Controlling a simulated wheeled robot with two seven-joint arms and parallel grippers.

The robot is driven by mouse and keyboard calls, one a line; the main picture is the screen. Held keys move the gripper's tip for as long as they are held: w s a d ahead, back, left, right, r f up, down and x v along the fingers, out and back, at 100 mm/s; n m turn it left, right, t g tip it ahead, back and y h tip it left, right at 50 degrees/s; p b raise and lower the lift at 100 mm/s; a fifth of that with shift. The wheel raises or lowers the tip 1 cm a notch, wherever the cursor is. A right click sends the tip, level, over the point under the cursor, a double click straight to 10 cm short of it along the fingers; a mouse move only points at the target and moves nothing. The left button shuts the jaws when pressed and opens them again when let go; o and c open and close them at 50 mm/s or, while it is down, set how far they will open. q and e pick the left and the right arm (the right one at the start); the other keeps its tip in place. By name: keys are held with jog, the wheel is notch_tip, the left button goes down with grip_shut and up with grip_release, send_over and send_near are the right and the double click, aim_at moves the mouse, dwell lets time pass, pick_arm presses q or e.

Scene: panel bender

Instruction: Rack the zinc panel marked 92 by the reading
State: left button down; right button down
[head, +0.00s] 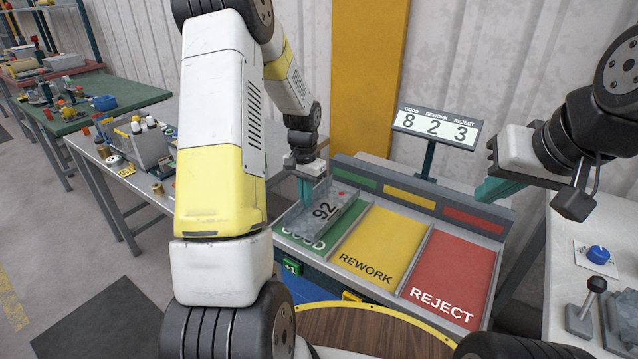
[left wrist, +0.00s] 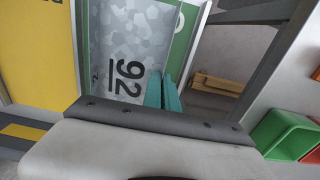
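The zinc panel (head: 328,207) is a grey, spangled sheet with raised edges, marked 92 and bearing a small red dot. It is over the green GOOD lane (head: 308,248), partly covering its lettering; I cannot tell whether it rests on the floor of the lane. In the left wrist view the panel (left wrist: 125,40) fills the middle. My left gripper (head: 305,190) points down at its left edge. Its teal fingers (left wrist: 163,92) are close together, with the panel's edge between them. My right gripper (head: 497,188) is empty, right of the rack; its finger gap is hidden.
The yellow REWORK lane (head: 378,244) and red REJECT lane (head: 452,270) are empty. A display (head: 437,128) behind reads GOOD 8, REWORK 2, REJECT 3. A bench with a blue button (head: 598,254) stands right. A cluttered bench (head: 150,165) stands left. Dividers separate the lanes.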

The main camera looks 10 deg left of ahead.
pick_arm(q)
jog(key=shift+f, duration=0.85)
jog(key=c, duration=1.6)
grip_release()
jog(key=shift+r, duration=0.1)
notch_tip(320, 180, up, 6)
jog(key=shift+r, duration=0.8)
